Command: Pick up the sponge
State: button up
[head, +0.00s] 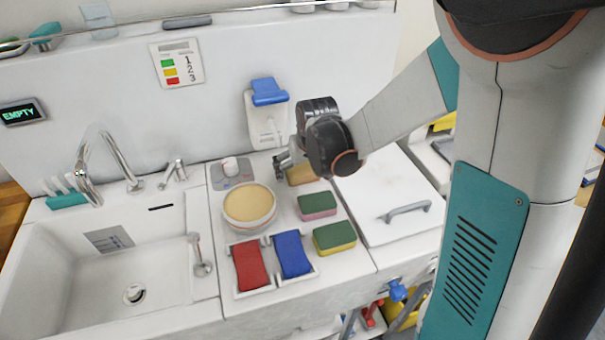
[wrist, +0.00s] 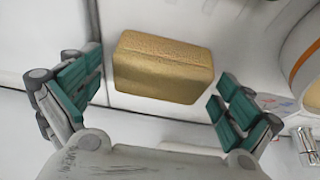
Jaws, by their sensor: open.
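A plain tan-yellow sponge (wrist: 162,67) lies on the white counter, between and just beyond the fingers of my gripper (wrist: 160,95) in the wrist view. The fingers are spread apart on either side of it, and none is seen touching it. In the head view my gripper (head: 283,166) is at the back of the counter, and this sponge (head: 301,175) is partly hidden behind my wrist. Two other sponges lie nearer the front: a pink one with a green top (head: 318,206) and a yellow one with a green top (head: 334,238).
A round tub with tan contents (head: 249,206) stands left of the sponges. Red (head: 250,266) and blue (head: 293,254) cloths lie in front. A sink (head: 100,270) is at left, a white lid with a handle (head: 395,200) at right. A blue-topped dispenser (head: 268,115) is on the wall.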

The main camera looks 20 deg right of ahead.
aim_at(306, 168)
jog(key=shift+c, duration=0.3)
jog(key=c, duration=0.8)
jog(key=shift+o, duration=0.2)
jog(key=shift+r, duration=0.1)
jog(key=shift+r, duration=0.45)
jog(key=r+p, duration=0.2)
jog(key=r, duration=0.1)
jog(key=shift+s+d, duration=0.15)
jog(key=shift+d, duration=0.2)
jog(key=s+d+p, duration=0.1)
jog(key=s+d, duration=0.1)
jog(key=d, duration=0.3)
jog(key=s+d+p, duration=0.1)
jog(key=s+d, duration=0.1)
jog(key=d, duration=0.3)
jog(key=s+d+p, duration=0.1)
jog(key=s+d, duration=0.1)
jog(key=d, duration=0.4)
jog(key=shift+s+f, duration=0.25)
jog(key=shift+s, duration=0.05)
